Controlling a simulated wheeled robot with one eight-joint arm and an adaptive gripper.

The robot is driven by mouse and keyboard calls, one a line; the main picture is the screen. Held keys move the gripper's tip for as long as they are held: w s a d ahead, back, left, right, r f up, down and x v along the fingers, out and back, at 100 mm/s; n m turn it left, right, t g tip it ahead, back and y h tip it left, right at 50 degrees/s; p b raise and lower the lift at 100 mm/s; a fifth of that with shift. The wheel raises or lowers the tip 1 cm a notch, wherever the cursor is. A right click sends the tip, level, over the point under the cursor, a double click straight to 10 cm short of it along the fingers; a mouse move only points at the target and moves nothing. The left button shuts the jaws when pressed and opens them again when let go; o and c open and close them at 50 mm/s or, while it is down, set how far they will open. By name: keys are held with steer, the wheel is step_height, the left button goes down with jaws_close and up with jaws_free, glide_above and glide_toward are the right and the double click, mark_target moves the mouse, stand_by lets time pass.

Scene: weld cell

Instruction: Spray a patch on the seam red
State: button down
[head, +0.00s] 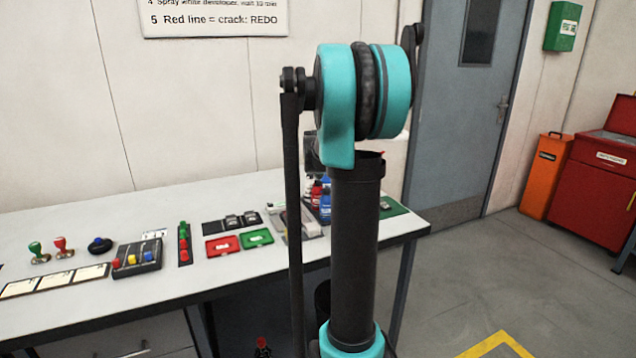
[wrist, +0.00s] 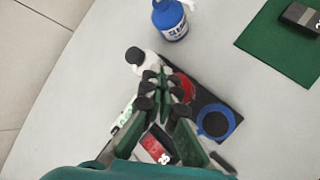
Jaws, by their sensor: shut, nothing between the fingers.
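My gripper (wrist: 164,82) is shut and empty, seen from above in the wrist view. It is over a black board (wrist: 212,98) with a blue ring (wrist: 215,123) and a red round patch (wrist: 184,88). The fingers partly cover the red patch, so I cannot tell whether it is a mark or a can. A blue bottle (wrist: 170,22) with a white label stands off the board. A white bottle (wrist: 144,62) with a black cap is beside the fingertips. In the head view, red (head: 316,193) and blue (head: 325,207) containers show beside my arm, which hides my gripper. I cannot make out the seam.
The bench (head: 95,225) holds red (head: 222,245) and green (head: 257,238) trays, stamps and a button box (head: 137,257) to the left. A green mat (wrist: 262,45) bears a dark block (wrist: 300,17). Floor to the right is open, before an orange bin (head: 543,175).

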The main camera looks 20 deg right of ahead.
steer(key=shift+f, duration=0.45)
stand_by(0.3)
steer(key=shift+r, duration=0.9)
steer(key=shift+r, duration=0.1)
steer(key=shift+r, duration=2.45)
steer(key=shift+s, duration=0.1)
